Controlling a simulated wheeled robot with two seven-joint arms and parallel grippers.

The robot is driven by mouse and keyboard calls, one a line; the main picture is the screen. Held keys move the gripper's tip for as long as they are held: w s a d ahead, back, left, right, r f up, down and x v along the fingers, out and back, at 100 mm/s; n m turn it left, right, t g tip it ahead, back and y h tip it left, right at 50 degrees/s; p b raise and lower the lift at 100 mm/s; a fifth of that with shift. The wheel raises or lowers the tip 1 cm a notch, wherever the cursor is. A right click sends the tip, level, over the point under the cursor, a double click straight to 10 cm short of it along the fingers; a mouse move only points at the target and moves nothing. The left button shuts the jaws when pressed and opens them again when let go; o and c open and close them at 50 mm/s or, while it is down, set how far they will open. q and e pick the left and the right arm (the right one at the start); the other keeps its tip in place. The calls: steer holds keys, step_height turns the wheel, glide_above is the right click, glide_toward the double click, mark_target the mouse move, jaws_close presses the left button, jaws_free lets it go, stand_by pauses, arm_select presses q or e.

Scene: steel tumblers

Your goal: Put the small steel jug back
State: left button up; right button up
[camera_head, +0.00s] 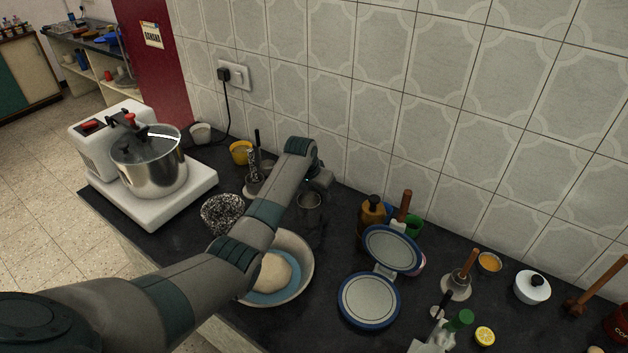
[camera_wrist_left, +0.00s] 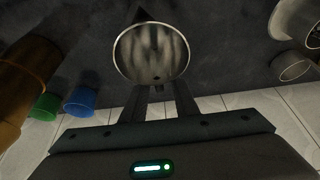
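A small steel jug (camera_head: 311,208), seen as a plain tumbler shape, stands upright near the wall, just below and in front of my left gripper (camera_head: 318,182). In the left wrist view I look into the open mouth of the jug (camera_wrist_left: 152,55); it looks empty. The two dark fingers of my left gripper (camera_wrist_left: 160,92) point at its near side and end at its rim. Their tips are hidden there, so I cannot tell whether they press on it. Whether its base touches the counter is unclear. My right gripper is out of view.
A bowl of dough (camera_head: 305,273) lies under my left arm. A speckled bowl (camera_head: 222,212) and a steel pot (camera_head: 148,165) stand to the left. An amber bottle (camera_head: 373,212) and a blue-rimmed scale (camera_head: 369,299) are to the right. The tiled wall (camera_head: 400,100) is close behind.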

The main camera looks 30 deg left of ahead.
arm_select(q)
steer(key=b+v, duration=0.1)
steer(key=v, duration=1)
steer(key=shift+b, duration=0.3)
